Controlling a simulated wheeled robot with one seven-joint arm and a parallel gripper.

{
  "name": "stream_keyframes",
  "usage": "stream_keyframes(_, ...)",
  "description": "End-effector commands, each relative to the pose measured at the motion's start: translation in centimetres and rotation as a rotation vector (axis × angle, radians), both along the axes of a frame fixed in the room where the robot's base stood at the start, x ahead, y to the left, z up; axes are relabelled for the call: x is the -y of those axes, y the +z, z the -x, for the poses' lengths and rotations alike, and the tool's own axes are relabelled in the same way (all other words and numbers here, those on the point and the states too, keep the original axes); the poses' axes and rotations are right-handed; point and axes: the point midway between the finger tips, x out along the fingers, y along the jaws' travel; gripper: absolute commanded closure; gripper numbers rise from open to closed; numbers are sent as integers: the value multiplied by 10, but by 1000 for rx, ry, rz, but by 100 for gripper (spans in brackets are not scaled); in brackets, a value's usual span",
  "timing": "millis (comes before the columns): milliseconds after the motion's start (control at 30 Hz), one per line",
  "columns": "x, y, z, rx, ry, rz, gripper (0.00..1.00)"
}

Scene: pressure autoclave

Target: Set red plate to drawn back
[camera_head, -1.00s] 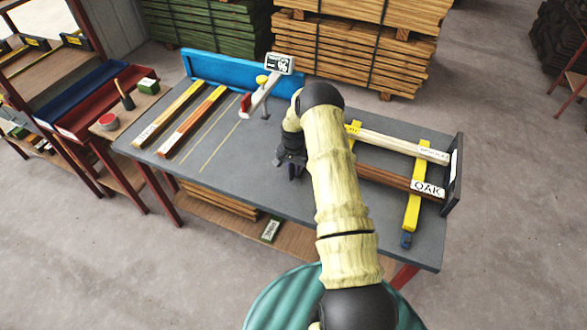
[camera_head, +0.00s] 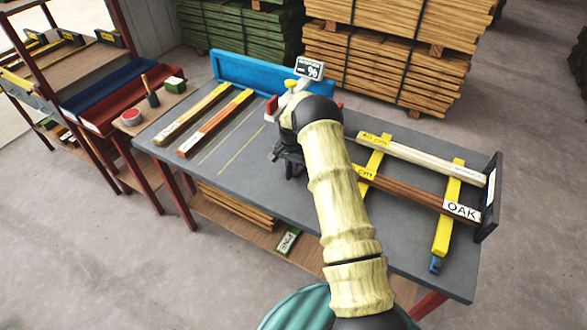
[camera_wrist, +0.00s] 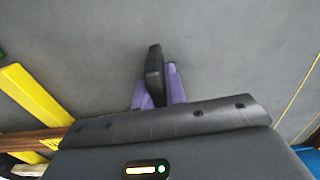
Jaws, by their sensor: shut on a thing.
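In the head view a small red plate (camera_head: 271,107) shows at the back of the grey bench, left of my wrist. It is beside a pale bracket under a meter with a % display (camera_head: 309,69); my wrist partly hides it. My gripper (camera_head: 291,166) points down over the bench, in front of the red plate. In the wrist view, my gripper's purple fingers (camera_wrist: 157,90) are closed around a dark upright piece (camera_wrist: 154,65). I cannot tell how this piece joins the plate.
A blue fence (camera_head: 240,78) runs along the bench's back edge. Two boards (camera_head: 215,122) lie at left. At right, a pale board (camera_head: 420,158) and a brown OAK board (camera_head: 415,190) lie across yellow bars (camera_head: 447,215). The bench's middle front is clear.

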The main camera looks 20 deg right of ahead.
Motion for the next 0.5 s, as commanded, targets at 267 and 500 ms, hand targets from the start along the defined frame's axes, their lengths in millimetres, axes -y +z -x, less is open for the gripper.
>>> stream_keyframes(267, -3, 2, -3, 9, 2, -3, 65)
stream_keyframes(500, -2, 5, -3, 8, 2, -2, 65)
